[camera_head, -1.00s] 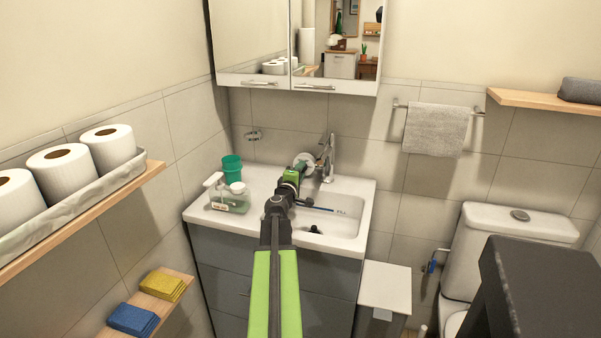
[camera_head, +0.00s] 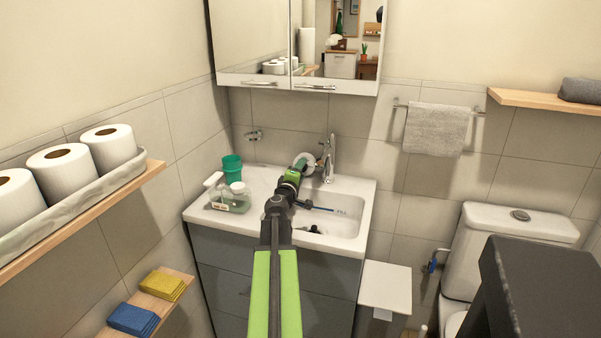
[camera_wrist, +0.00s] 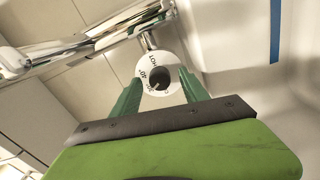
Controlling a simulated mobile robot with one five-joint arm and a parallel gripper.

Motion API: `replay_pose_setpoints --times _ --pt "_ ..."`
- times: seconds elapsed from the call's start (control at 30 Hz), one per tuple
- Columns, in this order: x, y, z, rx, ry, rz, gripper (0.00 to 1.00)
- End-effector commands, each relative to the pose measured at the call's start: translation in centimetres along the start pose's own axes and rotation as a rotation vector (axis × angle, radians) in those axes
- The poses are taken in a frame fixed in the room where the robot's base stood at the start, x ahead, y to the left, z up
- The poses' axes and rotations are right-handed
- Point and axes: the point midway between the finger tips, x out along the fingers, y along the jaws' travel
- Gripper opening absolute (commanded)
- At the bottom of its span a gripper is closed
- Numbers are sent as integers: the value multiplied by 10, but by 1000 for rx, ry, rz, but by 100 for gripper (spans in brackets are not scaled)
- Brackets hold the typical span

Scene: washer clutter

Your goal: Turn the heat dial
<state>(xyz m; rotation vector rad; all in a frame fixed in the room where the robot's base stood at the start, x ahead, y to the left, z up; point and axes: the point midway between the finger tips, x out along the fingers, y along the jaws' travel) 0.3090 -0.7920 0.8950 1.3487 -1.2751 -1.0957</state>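The heat dial (camera_wrist: 153,62) is a round white face with a dark centre and small printed marks. It sits by the chrome faucet pipework, near the middle of the wrist view. In the head view its pale disc (camera_head: 306,158) shows just beyond my gripper (camera_head: 301,165), beside the tap. In the wrist view, the two green fingers of my gripper (camera_wrist: 161,84) are apart, one at each lower side of the dial. I cannot tell whether they touch it. The lower part of the dial lies between the fingers.
A chrome faucet (camera_head: 330,155) stands behind the white sink (camera_head: 350,222). A blue toothbrush-like stick (camera_head: 318,208) lies at the basin. A green cup (camera_head: 231,168) and a clear bottle (camera_head: 230,202) stand on the left counter. The mirror cabinet (camera_head: 300,84) hangs above.

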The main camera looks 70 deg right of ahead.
Motion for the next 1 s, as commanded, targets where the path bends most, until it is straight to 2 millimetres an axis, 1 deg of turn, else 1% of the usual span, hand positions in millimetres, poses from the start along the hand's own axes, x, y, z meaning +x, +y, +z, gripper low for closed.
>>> replay_pose_setpoints --times 0.23,0.33,0.47,0.6,0.7,0.8,1.0 --pt "0 0 1 -1 -1 0 52" --pt "-5 0 1 -1 0 0 52" --pt "-23 0 1 -1 0 0 52" --pt "-52 0 2 0 1 0 52" --pt "-69 0 1 0 1 0 52" --pt "-76 0 1 0 -1 0 52" --pt "-75 0 0 0 -1 0 52"
